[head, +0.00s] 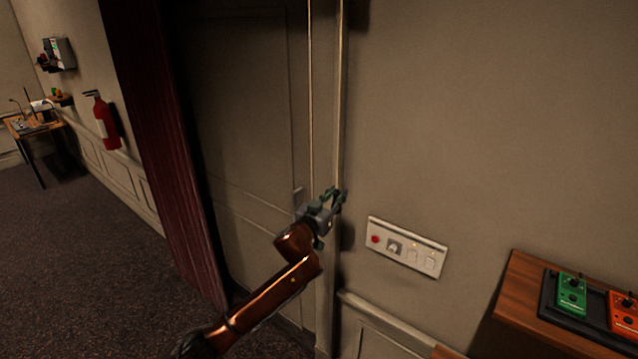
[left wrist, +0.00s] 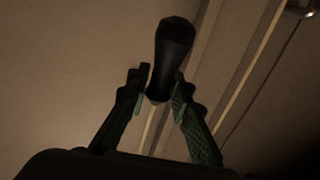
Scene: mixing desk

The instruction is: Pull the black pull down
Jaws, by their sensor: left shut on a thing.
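The black pull (left wrist: 174,62) shows in the left wrist view as a dark, rounded, elongated piece between the two fingers. My left gripper (left wrist: 158,98) is shut on its lower part, with a green-lined finger on each side. In the head view my left gripper (head: 334,198) is in front of the door frame, beside the wall. The pull itself cannot be made out there. My right gripper is not in view.
A switch panel (head: 407,247) with a red button is on the wall just right of the gripper. A wooden shelf (head: 517,290) with green and orange pedals stands at the lower right. A dark red curtain (head: 150,130) hangs left of the door (head: 245,110).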

